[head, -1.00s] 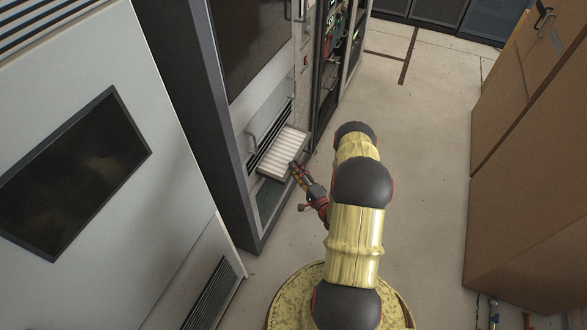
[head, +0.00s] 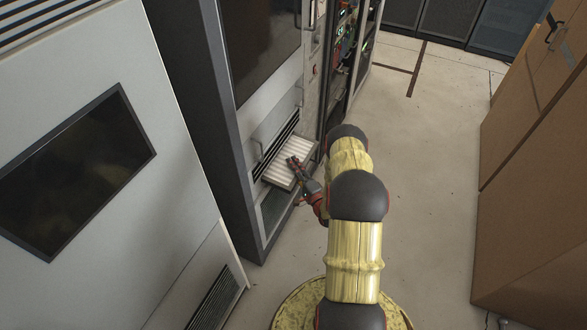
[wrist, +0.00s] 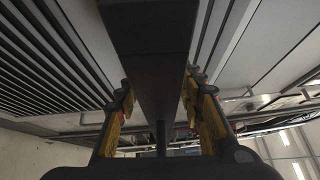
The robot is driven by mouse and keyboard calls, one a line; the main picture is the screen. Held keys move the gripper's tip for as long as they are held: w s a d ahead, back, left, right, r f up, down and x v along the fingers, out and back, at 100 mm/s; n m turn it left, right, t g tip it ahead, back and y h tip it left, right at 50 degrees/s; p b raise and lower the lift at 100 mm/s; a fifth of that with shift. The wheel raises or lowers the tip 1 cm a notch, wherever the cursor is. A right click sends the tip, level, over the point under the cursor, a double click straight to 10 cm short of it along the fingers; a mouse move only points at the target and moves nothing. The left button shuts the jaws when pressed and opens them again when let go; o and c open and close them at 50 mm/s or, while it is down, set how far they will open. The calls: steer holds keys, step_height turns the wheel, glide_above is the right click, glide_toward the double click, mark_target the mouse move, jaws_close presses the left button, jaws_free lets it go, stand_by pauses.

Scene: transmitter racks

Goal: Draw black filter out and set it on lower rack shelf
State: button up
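A pale pleated panel with a grey rim, which looks like the filter (head: 284,175), sticks out flat from the low front of the tall grey rack. No plainly black filter shows in the head view. My gripper (head: 293,162) is over this panel, with its fingertips at the pleats. In the wrist view my gripper (wrist: 160,100) has its yellow-padded fingers on either side of a dark bar (wrist: 155,45), with slats beyond on both sides. Whether the pads touch the bar is unclear, and I cannot tell if the bar belongs to the filter.
A white cabinet (head: 75,110) stands at left, brown cabinets (head: 535,180) at right. The floor (head: 425,150) between is clear.

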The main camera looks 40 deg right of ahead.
jaws_close()
stand_by(0.6)
